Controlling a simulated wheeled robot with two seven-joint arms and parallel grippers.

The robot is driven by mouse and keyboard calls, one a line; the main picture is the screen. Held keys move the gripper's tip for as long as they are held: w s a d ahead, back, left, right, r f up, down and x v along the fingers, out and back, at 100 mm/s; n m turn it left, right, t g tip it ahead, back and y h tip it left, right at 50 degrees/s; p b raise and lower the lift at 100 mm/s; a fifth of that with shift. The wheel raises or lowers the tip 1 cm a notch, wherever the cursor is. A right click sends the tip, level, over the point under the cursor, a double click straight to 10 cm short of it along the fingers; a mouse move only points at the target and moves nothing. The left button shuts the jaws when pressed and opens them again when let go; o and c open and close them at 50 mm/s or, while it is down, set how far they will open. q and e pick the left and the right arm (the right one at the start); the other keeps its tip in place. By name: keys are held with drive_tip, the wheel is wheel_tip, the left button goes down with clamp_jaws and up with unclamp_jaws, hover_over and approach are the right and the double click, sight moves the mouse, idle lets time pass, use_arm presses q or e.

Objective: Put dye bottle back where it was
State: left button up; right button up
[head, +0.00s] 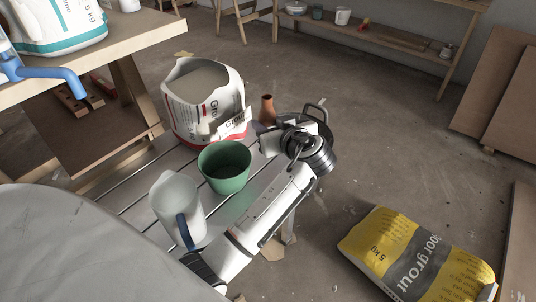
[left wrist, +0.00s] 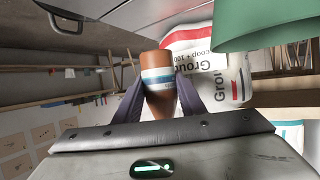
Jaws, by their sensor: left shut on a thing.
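The dye bottle (head: 267,107) is terracotta brown and looks upright in the head view, its lower part hidden by my gripper. In the left wrist view the dye bottle (left wrist: 157,62) shows a white and blue band and sits between the two dark fingers. My left gripper (head: 266,128) is shut on it at the far right end of the slatted bench (head: 128,192). I cannot tell whether the bottle touches the bench. My left gripper also fills the lower left wrist view (left wrist: 158,103). My right gripper is not in view.
An open grout bag (head: 190,112) stands left of the bottle, close to it. A green bucket (head: 225,167) and a grey jug (head: 178,200) stand nearer on the bench. A yellow grout bag (head: 415,255) lies on the floor. A table (head: 130,42) is at upper left.

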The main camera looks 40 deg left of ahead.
use_arm(q)
wheel_tip(320, 180, down, 6)
drive_tip(key=shift+f+b, duration=0.1)
drive_tip(key=shift+b, duration=0.85)
drive_tip(key=shift+f, duration=0.35)
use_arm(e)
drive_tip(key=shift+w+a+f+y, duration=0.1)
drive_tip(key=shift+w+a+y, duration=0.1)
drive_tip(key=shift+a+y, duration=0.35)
use_arm(q)
drive_tip(key=shift+f, duration=0.1)
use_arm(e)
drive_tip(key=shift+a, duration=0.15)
use_arm(q)
drive_tip(key=shift+f+b, duration=0.15)
drive_tip(key=shift+b, duration=0.15)
drive_tip(key=o, duration=1.1)
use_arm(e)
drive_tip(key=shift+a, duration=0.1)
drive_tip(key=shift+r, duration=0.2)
